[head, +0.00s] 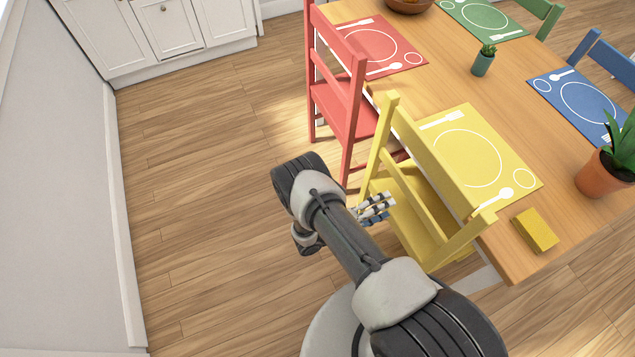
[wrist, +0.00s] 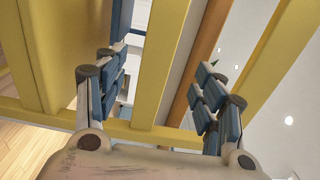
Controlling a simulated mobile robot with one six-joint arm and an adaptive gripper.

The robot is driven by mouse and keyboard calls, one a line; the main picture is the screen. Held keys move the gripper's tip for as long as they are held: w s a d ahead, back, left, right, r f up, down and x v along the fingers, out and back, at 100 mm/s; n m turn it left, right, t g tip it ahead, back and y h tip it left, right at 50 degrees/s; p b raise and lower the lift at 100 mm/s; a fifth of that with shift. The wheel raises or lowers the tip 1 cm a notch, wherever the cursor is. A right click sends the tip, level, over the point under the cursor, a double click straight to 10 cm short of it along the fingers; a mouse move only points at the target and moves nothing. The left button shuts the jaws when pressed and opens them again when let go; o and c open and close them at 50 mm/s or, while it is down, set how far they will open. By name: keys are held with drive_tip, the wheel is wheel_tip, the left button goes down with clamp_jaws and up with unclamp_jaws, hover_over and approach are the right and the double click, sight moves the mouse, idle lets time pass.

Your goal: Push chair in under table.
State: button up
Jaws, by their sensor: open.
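The yellow chair (head: 428,160) stands at the near left side of the wooden table (head: 505,235), with its back toward my arm. Its seat front reaches toward the table edge, and part of it is hidden by the backrest. My gripper (head: 375,208) is low beside the chair's back, near its left post. In the wrist view my open gripper (wrist: 160,88) has its fingers spread, with yellow bars of the chair (wrist: 158,65) close in front and between them. I cannot tell whether the fingers touch the chair.
A red chair (head: 340,95) stands beyond the yellow one. Green (head: 540,10) and blue (head: 602,60) chairs are opposite. The table holds place mats, a yellow block (head: 535,230), potted plants (head: 605,172) and a bowl (head: 408,4). The floor at left (head: 200,200) is clear up to the wall.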

wheel_tip(320, 180, up, 29)
drive_tip(key=s+m+g+y, duration=0.2)
drive_tip(key=m+g+y, duration=0.55)
drive_tip(key=m, duration=1.35)
drive_tip(key=s+a+r+m+t+y, duration=0.3)
drive_tip(key=s+a+r+m+y, duration=0.1)
drive_tip(key=s+r+m, duration=0.4)
drive_tip(key=s+a+r+m+t+y, duration=0.3)
drive_tip(key=s+a+r+m+y, duration=0.2)
drive_tip(key=s+r+m, duration=0.3)
drive_tip(key=shift+s+r+m, duration=0.15)
drive_tip(key=shift+r+m, duration=0.45)
drive_tip(key=shift+m, duration=0.9)
drive_tip(key=shift+d+y, duration=0.1)
drive_tip(key=shift+y, duration=0.15)
drive_tip(key=shift+c, duration=0.3)
